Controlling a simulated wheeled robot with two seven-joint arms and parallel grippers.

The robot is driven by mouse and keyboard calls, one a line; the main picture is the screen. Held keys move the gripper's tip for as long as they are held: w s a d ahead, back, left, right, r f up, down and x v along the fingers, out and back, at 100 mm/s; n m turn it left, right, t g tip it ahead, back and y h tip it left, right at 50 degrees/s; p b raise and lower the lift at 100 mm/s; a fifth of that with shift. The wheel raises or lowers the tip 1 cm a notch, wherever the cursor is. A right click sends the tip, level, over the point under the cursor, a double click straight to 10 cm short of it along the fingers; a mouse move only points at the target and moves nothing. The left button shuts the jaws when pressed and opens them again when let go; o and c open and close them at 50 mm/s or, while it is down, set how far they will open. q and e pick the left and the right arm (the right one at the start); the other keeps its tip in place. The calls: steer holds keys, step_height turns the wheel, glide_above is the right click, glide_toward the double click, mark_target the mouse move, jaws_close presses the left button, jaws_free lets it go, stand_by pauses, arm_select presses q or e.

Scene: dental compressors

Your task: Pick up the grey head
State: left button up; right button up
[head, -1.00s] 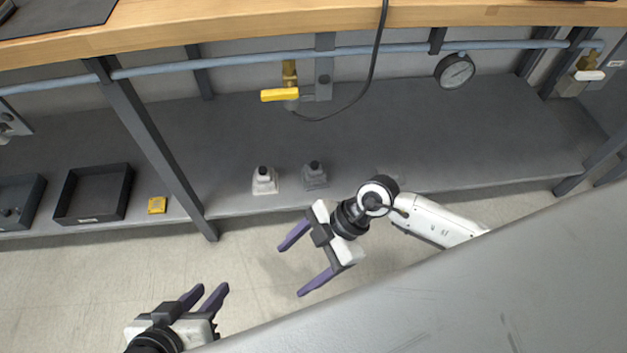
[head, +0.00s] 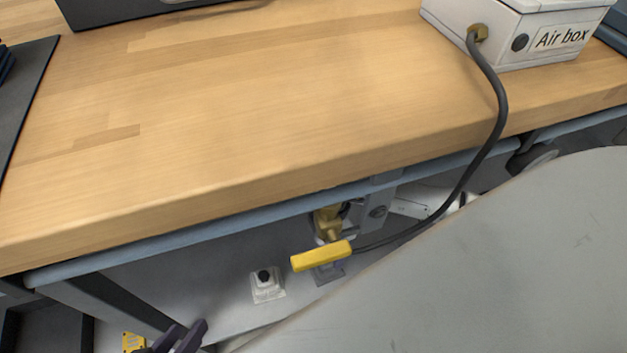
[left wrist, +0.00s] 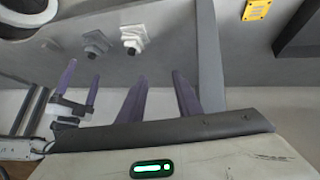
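The grey head (head: 327,273) stands on the shelf under the bench, partly hidden behind a yellow valve handle in the head view. The left wrist view shows the grey head (left wrist: 97,43) beside the white head (left wrist: 133,38). The white head (head: 266,285) stands to its left in the head view. My left gripper (head: 188,334) shows only its purple fingertips at the bottom edge. In the left wrist view my left gripper (left wrist: 160,79) is open and empty, apart from both heads. My right gripper (left wrist: 82,82) is open and empty there; the head view does not show it.
The wooden bench top (head: 220,110) overhangs the shelf. A yellow valve handle (head: 321,256) and a black hose (head: 490,140) hang in front of it. The air box (head: 520,35) stands on the bench. A yellow block (left wrist: 257,10) and a dark tray (left wrist: 300,32) lie on the shelf.

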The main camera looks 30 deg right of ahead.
steer(key=f, duration=0.1)
steer(key=f+b, duration=0.2)
steer(key=f, duration=0.1)
steer(key=shift+s, duration=0.3)
steer(key=shift+a+f+b, duration=0.1)
steer(key=shift+f+b, duration=0.25)
steer(key=shift+f, duration=0.45)
steer(key=f+b, duration=0.1)
steer(key=f, duration=0.1)
steer(key=f+b, duration=0.1)
steer(key=shift+w+a+f, duration=0.1)
steer(key=shift+w+f, duration=0.1)
steer(key=shift+f, duration=0.15)
steer(key=shift+f+b, duration=0.35)
arm_select(q)
steer(key=d+r, duration=0.1)
steer(key=d+r+t+h, duration=0.1)
steer(key=r, duration=0.1)
steer(key=d+r+t+h, duration=0.1)
steer(key=shift+w+r, duration=0.15)
steer(key=shift+w, duration=0.2)
arm_select(e)
steer(key=shift+w+r, duration=0.1)
steer(key=c, duration=1.6)
